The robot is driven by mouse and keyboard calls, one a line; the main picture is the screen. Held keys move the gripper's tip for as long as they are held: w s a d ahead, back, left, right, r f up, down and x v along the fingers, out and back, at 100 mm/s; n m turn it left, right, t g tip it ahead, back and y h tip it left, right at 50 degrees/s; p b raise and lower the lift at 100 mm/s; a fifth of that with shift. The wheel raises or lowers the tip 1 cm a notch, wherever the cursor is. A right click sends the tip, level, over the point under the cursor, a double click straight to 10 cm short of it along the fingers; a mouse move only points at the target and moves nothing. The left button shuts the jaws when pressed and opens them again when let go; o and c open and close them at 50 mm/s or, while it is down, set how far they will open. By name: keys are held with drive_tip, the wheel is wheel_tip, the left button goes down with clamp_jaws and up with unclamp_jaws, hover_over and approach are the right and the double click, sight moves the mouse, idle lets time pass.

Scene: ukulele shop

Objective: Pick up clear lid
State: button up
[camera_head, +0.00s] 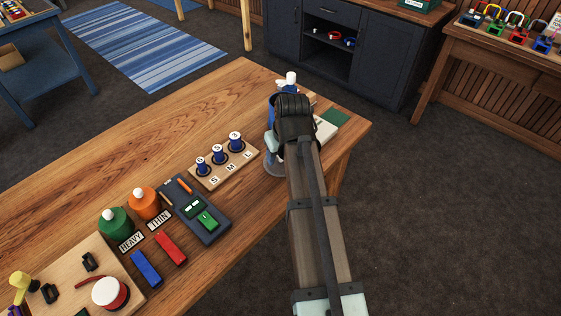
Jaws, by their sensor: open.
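My arm reaches up from the bottom right over the far right end of the wooden table. My gripper (271,143) is open near the table top, largely hidden behind my dark wrist. A clear, greyish round piece (274,169), which looks like the clear lid, shows just below and left of the wrist. Its right side is covered by my arm. I cannot tell whether the gripper touches it.
A board with several blue-and-white spools (218,153) stands left of my wrist. A dark tray (195,210), orange pot (145,204) and green pot (115,224) stand nearer. The table's upper left is clear.

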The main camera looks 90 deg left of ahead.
sight(281, 156)
clamp_jaws()
idle(0.4)
wheel_tip(281, 156, up, 9)
drive_tip(key=w+a+r, duration=0.1)
drive_tip(key=a+r, duration=0.2)
drive_tip(key=a, duration=0.5)
drive_tip(key=w+a+r, duration=0.1)
drive_tip(key=a+r, duration=0.3)
drive_tip(key=a, duration=0.5)
drive_tip(key=shift+r, duration=0.3)
